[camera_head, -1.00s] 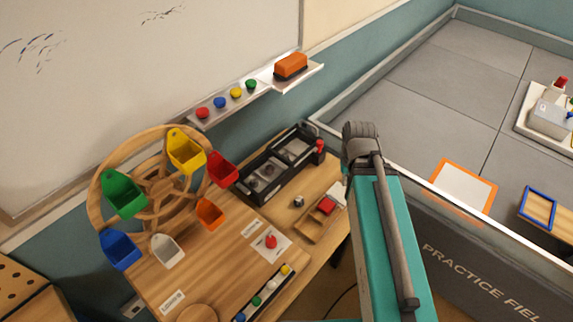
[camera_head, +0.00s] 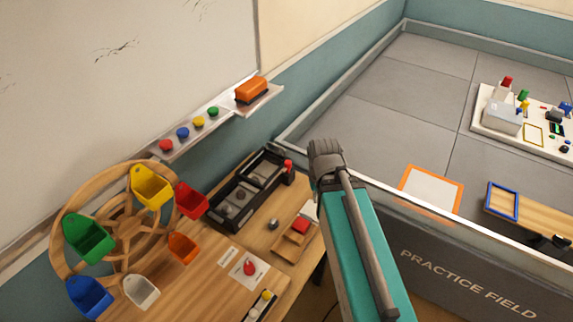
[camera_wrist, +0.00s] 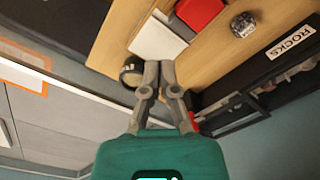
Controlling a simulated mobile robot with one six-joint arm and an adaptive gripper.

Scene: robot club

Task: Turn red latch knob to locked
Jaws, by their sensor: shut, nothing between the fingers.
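In the head view a red knob (camera_head: 288,166) stands at the right end of a black tray (camera_head: 228,218) on the wooden table. Another red knob (camera_head: 250,267) sits on a white card at the table's front. I cannot tell which one is the latch knob. In the wrist view my gripper (camera_wrist: 160,68) is shut and empty above the table edge. A bit of red (camera_wrist: 193,122) shows beside its right finger, near the black tray labelled ROCKS (camera_wrist: 255,95); my gripper partly hides it. The head view shows my arm but not my fingers.
A wooden wheel (camera_head: 62,217) with coloured bins stands left. A red block (camera_head: 300,225) and a grey die (camera_head: 273,223) lie on the table. The whiteboard ledge (camera_head: 190,140) is behind. The practice field wall (camera_head: 450,255) lies right, beside my arm.

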